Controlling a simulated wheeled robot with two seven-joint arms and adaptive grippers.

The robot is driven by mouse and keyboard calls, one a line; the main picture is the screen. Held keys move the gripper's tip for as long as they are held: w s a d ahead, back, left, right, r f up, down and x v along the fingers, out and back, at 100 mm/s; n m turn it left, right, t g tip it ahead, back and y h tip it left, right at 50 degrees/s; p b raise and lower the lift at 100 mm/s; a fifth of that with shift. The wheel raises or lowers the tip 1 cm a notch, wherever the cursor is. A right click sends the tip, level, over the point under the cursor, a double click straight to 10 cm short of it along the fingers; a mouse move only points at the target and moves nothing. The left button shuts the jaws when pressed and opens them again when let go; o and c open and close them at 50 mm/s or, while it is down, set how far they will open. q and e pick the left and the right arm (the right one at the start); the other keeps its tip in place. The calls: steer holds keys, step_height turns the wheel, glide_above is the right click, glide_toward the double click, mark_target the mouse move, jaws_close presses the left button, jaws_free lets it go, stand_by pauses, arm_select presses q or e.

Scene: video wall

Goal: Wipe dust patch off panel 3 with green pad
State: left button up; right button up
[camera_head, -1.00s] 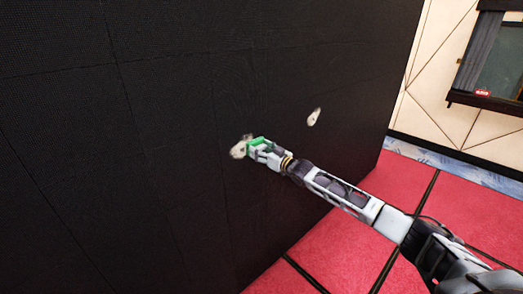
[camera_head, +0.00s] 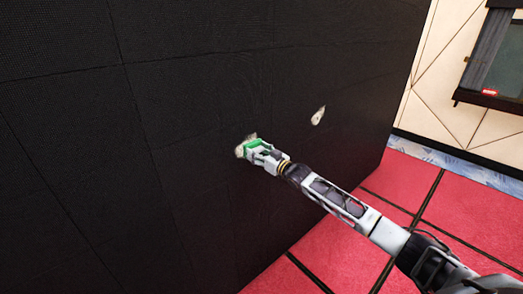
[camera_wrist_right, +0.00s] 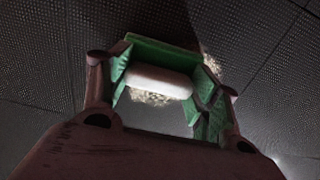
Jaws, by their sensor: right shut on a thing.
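The green pad (camera_head: 256,144) is at the black wall, over part of a pale dust patch (camera_head: 239,151). Dust shows at the pad's left and upper edges. My right gripper (camera_head: 260,150) is shut on the pad. In the right wrist view, the green pad (camera_wrist_right: 160,49) and its whitish grip (camera_wrist_right: 158,82) sit between the fingers, with dust (camera_wrist_right: 152,98) visible behind the grip. Whether the pad touches the wall is hard to tell. A second pale patch (camera_head: 318,115) lies farther right on the wall. No panel number is legible. My left gripper is not in view.
The black wall (camera_head: 70,110) has thin seams between its panels and ends at the right. A red tiled floor (camera_head: 330,240) lies below. A cream wall (camera_head: 440,90) with a dark-framed window (camera_head: 500,60) stands beyond.

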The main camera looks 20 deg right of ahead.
mark_target(245, 152)
steer(key=shift+s+a, duration=0.1)
steer(key=shift+a, duration=0.25)
steer(key=shift+s+a+r+p, duration=0.1)
steer(key=shift+s+a+p, duration=0.15)
steer(key=shift+a, duration=0.3)
steer(key=shift+s+a+f+p, duration=0.15)
steer(key=shift+a+p, duration=0.25)
steer(key=shift+a, duration=0.2)
steer(key=shift+s+a+r+p, duration=0.2)
steer(key=shift+a+p, duration=0.1)
steer(key=shift+a, duration=0.25)
steer(key=shift+a, duration=0.1)
steer(key=shift+s+a+p, duration=0.2)
steer(key=shift+a+p, duration=0.1)
steer(key=shift+a, duration=0.2)
steer(key=shift+s+a+p, duration=0.2)
steer(key=shift+a+p, duration=0.05)
steer(key=shift+a, duration=0.25)
steer(key=shift+s+a+p, duration=0.35)
steer(key=shift+a+p, duration=0.05)
steer(key=shift+a, duration=0.45)
steer(key=shift+w+d+r+p, duration=0.1)
steer(key=shift+r+p, duration=0.75)
steer(key=shift+r, duration=0.65)
steer(key=shift+d, duration=0.1)
